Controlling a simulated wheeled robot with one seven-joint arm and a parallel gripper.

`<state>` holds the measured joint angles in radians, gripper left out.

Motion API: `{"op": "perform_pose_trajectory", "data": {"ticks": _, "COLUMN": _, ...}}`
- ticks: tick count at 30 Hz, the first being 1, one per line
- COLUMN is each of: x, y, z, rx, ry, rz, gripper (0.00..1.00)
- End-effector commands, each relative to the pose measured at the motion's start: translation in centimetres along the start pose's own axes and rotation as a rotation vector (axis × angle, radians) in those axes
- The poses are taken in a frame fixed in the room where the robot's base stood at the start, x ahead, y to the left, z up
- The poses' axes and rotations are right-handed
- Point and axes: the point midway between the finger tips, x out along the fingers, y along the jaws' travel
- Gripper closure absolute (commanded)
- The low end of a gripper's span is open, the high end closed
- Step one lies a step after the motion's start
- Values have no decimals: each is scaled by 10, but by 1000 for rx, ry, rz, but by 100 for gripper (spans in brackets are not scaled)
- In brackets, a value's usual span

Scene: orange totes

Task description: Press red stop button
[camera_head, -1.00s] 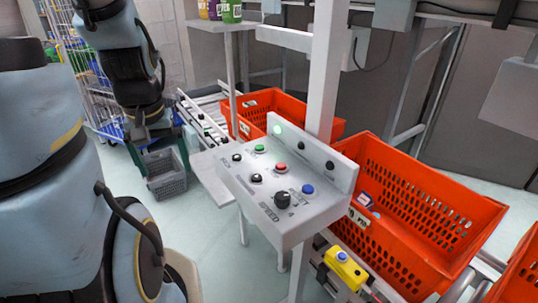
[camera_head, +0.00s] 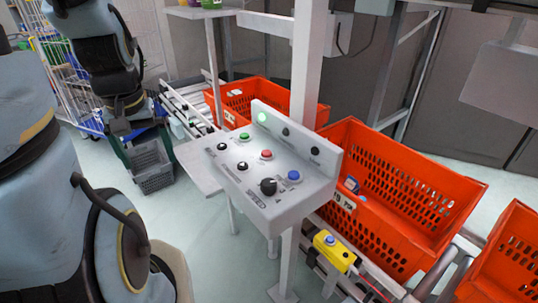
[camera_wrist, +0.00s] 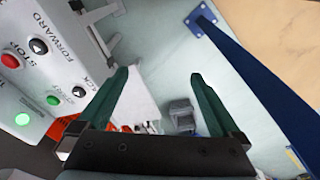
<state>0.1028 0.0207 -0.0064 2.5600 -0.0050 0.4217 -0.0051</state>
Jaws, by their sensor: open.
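The red stop button (camera_head: 266,155) sits in the middle of a white control panel (camera_head: 309,201) in the head view. The red button also shows at the left edge of the wrist view (camera_wrist: 10,60), beside the word STOP. My gripper (camera_head: 148,150) is at the upper left in the head view, left of the panel and apart from it. In the wrist view its two dark green fingers (camera_wrist: 160,75) are spread with nothing held between them. The button is uncovered in both views.
The panel also has a green button (camera_head: 244,136), a blue button (camera_head: 293,176), a black knob (camera_head: 268,187) and a lit green lamp (camera_head: 262,117). A white post (camera_head: 310,60) rises behind it. Orange totes (camera_head: 440,190) stand right and behind.

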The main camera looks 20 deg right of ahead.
Motion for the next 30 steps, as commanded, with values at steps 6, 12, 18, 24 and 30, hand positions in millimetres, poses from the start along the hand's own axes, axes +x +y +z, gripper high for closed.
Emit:
{"op": "perform_pose_trajectory", "data": {"ticks": 6, "x": 0, "y": 0, "z": 0, "rx": 0, "ry": 0, "rz": 0, "gripper": 0}}
{"op": "perform_pose_trajectory", "data": {"ticks": 12, "x": 0, "y": 0, "z": 0, "rx": 0, "ry": 0, "rz": 0, "gripper": 0}}
{"op": "perform_pose_trajectory", "data": {"ticks": 18, "x": 0, "y": 0, "z": 0, "rx": 0, "ry": 0, "rz": 0, "gripper": 22}}
{"op": "perform_pose_trajectory", "data": {"ticks": 24, "x": 0, "y": 0, "z": 0, "rx": 0, "ry": 0, "rz": 0, "gripper": 45}}
{"op": "perform_pose_trajectory", "data": {"ticks": 30, "x": 0, "y": 0, "z": 0, "rx": 0, "ry": 0, "rz": 0, "gripper": 68}}
